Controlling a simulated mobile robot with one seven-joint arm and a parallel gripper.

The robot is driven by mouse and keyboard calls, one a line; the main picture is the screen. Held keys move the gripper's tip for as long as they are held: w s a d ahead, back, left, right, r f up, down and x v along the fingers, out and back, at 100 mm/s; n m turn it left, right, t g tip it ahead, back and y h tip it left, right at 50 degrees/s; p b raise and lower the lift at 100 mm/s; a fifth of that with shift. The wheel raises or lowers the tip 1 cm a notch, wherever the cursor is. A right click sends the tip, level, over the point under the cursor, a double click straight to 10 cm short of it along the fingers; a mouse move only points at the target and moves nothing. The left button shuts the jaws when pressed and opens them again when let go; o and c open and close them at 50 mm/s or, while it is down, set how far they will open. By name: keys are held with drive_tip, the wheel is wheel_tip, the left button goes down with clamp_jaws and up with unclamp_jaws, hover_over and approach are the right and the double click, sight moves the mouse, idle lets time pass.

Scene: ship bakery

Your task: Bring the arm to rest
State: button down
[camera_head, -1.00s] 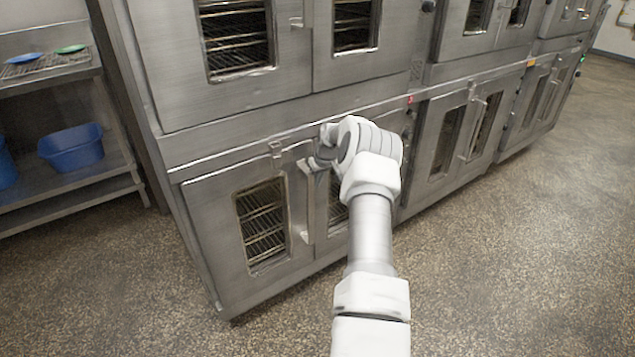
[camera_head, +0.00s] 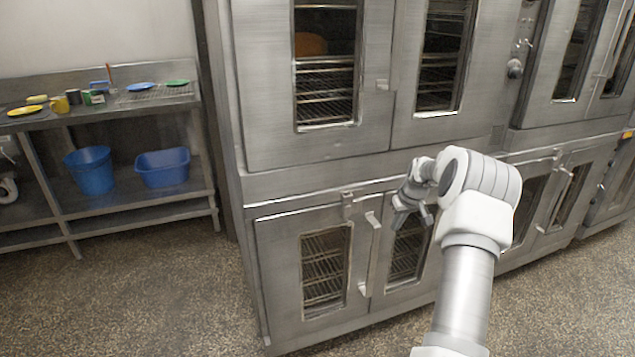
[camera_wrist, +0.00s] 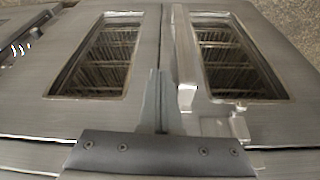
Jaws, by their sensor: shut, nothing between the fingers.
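My arm reaches up from the lower right of the head view, its white wrist bent toward the left. My gripper (camera_head: 402,222) is shut and empty in front of the lower oven doors (camera_head: 378,250), near the vertical handle between them. Two dark windows with racks and the door handle (camera_wrist: 185,55) lie beyond the fingers. I cannot tell whether the fingers touch the door.
Speckled floor (camera_head: 130,290) is open at front left.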

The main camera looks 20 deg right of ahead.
drive_tip(key=s+a+r+n+h, duration=0.1)
drive_tip(key=s+a+r, duration=0.3)
drive_tip(key=a+r, duration=0.8)
drive_tip(key=s+a+r+n, duration=0.1)
drive_tip(key=s+a+r, duration=0.3)
drive_tip(key=a+r, duration=0.75)
drive_tip(key=s+a+t+y, duration=0.1)
drive_tip(key=s+a, duration=0.8)
drive_tip(key=s, duration=0.3)
drive_tip(key=s+a+y, duration=0.1)
drive_tip(key=s+a, duration=0.8)
drive_tip(key=s, duration=0.3)
wheel_tip(320, 180, up, 14)
drive_tip(key=p, duration=1.4)
drive_tip(key=shift+s, duration=0.25)
drive_tip(key=shift+f, duration=0.1)
